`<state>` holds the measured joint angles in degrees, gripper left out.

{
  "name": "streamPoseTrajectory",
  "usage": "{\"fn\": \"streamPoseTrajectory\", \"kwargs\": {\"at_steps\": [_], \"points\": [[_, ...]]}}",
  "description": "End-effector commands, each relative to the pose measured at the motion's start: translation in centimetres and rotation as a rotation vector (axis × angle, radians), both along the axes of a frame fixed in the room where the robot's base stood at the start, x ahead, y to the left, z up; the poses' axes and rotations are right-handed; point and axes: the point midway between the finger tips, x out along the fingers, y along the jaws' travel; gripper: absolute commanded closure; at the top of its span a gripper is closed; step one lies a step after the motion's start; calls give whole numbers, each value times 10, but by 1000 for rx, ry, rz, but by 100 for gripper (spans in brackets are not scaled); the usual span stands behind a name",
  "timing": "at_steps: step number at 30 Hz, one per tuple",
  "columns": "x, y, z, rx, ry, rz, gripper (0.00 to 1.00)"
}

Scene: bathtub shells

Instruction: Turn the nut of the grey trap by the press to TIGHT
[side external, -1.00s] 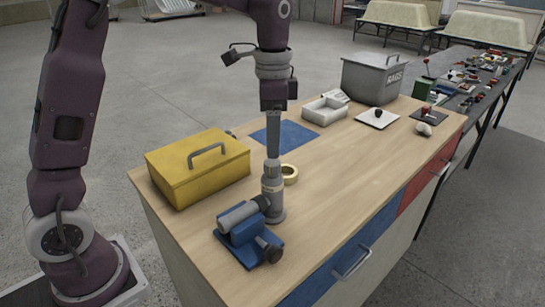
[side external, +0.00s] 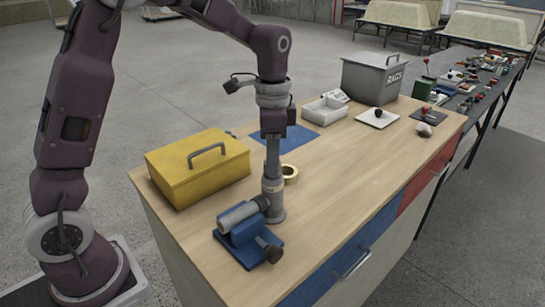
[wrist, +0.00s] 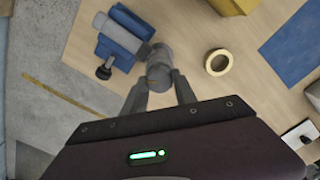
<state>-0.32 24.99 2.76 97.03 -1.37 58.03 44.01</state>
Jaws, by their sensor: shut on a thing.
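The grey trap (side external: 275,207) stands upright on the wooden bench, right beside the blue press (side external: 246,243), which has a grey cylinder lying across it. My gripper (side external: 272,180) points straight down over the trap, with its fingers shut on the nut at the top. In the wrist view the fingertips (wrist: 160,82) sit either side of the nut (wrist: 159,72), and the blue press (wrist: 124,38) lies just beyond to the left. The fingers partly hide the nut. No TIGHT mark can be made out.
A yellow toolbox (side external: 198,168) stands to the left. The bench right of the trap is clear.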

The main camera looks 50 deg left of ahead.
Motion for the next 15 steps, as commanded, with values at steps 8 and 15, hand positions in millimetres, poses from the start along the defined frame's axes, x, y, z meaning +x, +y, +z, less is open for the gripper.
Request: {"fn": "streamPoseTrajectory", "kwargs": {"at_steps": [8,15], "points": [[0,0,0,-1,-1,78,100],[0,0,0,-1,-1,265,100]]}}
